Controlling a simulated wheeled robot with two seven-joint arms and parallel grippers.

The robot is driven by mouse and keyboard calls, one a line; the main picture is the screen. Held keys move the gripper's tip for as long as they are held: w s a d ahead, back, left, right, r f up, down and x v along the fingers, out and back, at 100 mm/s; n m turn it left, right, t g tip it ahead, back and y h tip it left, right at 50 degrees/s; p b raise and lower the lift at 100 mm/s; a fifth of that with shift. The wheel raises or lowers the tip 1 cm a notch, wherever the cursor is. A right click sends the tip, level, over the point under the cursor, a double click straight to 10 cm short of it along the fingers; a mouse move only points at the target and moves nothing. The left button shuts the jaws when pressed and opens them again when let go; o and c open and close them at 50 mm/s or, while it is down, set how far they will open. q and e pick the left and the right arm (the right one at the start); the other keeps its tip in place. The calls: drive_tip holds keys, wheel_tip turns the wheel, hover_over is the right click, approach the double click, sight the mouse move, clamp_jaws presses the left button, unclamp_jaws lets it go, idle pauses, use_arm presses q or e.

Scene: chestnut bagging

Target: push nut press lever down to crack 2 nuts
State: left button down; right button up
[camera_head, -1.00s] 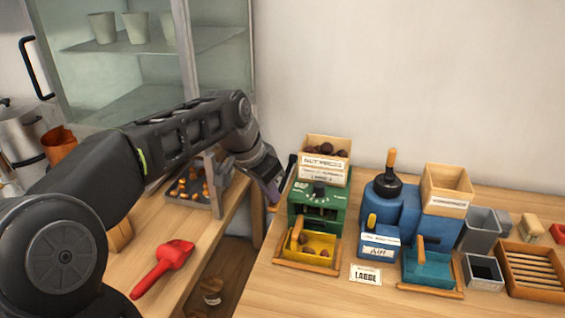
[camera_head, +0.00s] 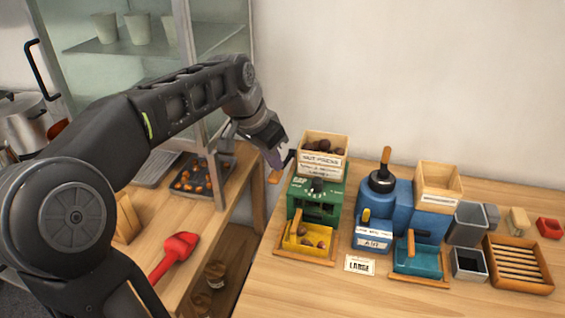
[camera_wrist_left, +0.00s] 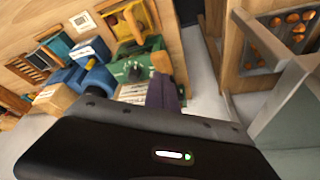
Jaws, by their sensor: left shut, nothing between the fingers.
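The green nut press (camera_head: 316,204) stands near the left edge of the right-hand table, with a wooden box (camera_head: 323,168) of dark nuts on top. Its lever's wooden handle (camera_head: 275,177) sticks out at the press's left side; it also shows in the wrist view (camera_wrist_left: 161,62). My left gripper (camera_head: 279,160) is shut and empty, its purple fingers just above and beside the handle; whether they touch it I cannot tell. A yellow tray (camera_head: 296,238) at the front of the press holds brown nuts (camera_head: 320,245). My right gripper is not in view.
A blue machine (camera_head: 388,210) with a teal tray (camera_head: 423,261) stands right of the press. Grey bins (camera_head: 468,224) and a slatted wooden tray (camera_head: 517,264) are farther right. A red scoop (camera_head: 174,252) lies on the left table. A gap separates the tables.

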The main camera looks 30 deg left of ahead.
use_arm(q)
drive_tip(key=shift+r, duration=0.1)
wheel_tip(320, 180, up, 5)
drive_tip(key=p, duration=0.4)
idle(0.6)
